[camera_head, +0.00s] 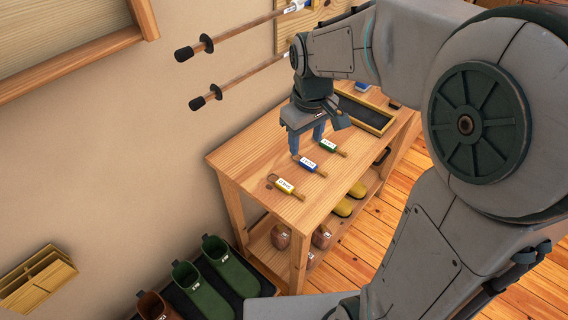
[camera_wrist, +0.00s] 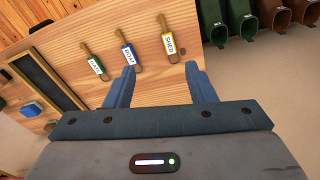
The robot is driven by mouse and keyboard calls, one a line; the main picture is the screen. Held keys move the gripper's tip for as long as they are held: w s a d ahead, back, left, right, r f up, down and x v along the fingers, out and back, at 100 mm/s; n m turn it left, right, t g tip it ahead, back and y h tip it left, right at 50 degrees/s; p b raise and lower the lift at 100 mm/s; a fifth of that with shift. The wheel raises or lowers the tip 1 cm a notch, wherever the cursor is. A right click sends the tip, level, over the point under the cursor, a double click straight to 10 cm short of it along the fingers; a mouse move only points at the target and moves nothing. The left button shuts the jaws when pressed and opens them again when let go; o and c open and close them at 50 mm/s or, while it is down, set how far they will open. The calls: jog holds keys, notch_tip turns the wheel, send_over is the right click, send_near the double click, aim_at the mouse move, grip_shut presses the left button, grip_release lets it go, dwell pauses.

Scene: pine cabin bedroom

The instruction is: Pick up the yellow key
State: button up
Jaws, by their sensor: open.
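The yellow key (camera_head: 285,187) has a white label and lies at the near end of the wooden bench top (camera_head: 240,157). In the wrist view the yellow key (camera_wrist: 168,42) is labelled "SHED" and shows ahead of the gap between my fingertips. A blue key (camera_head: 308,164) and a green key (camera_head: 329,145) lie beside it in a row. They also show in the wrist view, the blue one (camera_wrist: 126,52) in the middle and the green one (camera_wrist: 96,65) to its left. My gripper (camera_head: 307,141) is open and empty above the bench, apart from the keys.
A dark-lined tray (camera_head: 366,111) sits farther along the bench top. Yellow shoes (camera_head: 343,207) and brown items (camera_head: 281,236) are on the lower shelf. Green boots (camera_head: 230,265) stand on the floor beside the bench. Two poles (camera_head: 243,81) stick out from the wall near my arm.

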jog(key=w+a+f+n+g+b, duration=0.1)
jog(key=w+a+f+n+b, duration=0.3)
jog(key=f, duration=0.4)
jog(key=m+p, duration=0.1)
send_over(287, 186)
jog(key=f, duration=0.8)
jog(key=shift+w+f, duration=0.15)
jog(key=shift+w, duration=0.25)
jog(key=shift+s+f+p, duration=0.15)
jog(key=shift+f+p, duration=0.05)
jog(key=shift+f, duration=1.15)
jog(key=shift+s+f+p, duration=0.15)
jog(key=shift+f+p, duration=0.05)
jog(key=shift+f, duration=1.15)
jog(key=c, duration=1.1)
